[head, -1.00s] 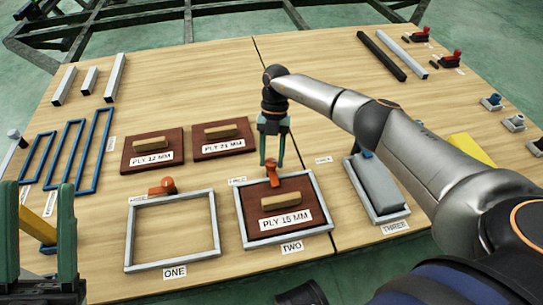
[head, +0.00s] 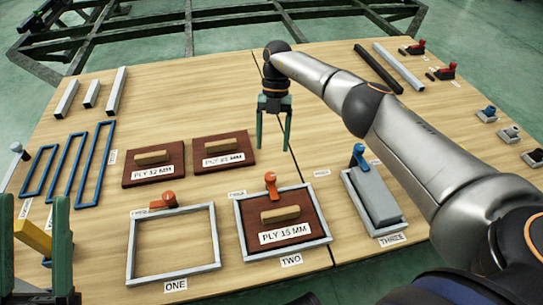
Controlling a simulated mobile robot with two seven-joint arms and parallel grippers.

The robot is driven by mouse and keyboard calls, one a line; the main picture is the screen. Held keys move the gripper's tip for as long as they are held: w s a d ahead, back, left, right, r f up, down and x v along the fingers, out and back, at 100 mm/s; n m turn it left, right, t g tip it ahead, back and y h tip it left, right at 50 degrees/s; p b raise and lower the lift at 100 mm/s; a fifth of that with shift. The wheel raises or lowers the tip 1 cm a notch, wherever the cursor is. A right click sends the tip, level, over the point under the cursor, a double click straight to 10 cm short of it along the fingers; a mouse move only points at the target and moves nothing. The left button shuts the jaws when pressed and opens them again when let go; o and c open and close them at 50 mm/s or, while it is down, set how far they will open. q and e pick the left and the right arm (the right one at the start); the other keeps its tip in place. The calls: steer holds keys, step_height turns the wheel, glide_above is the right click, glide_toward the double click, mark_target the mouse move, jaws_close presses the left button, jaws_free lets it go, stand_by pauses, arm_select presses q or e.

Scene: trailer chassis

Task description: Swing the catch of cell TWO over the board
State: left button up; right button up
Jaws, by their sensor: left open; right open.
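Cell TWO (head: 329,238) is a grey frame holding a dark red-brown board (head: 245,217) labelled PLY 15 MM, with a wooden grip on top. Its orange catch (head: 271,184) sits at the middle of the far rail. The catch lies across the rail, its near end at the board's far edge; whether it overlaps the board is hard to tell. My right gripper (head: 273,147) is open and empty, pointing down beyond the catch and apart from it. My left gripper (head: 34,200) is open at the lower left, far from cell TWO.
Empty cell ONE (head: 217,238) has its orange catch (head: 165,200) turned sideways. Cell THREE (head: 399,226) holds a grey block (head: 377,196) and has a blue catch (head: 358,155). Boards PLY 12 MM (head: 130,170) and PLY 21 MM (head: 245,157) lie behind. The table's far middle is clear.

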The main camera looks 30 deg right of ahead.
steer(key=shift+v, duration=1.55)
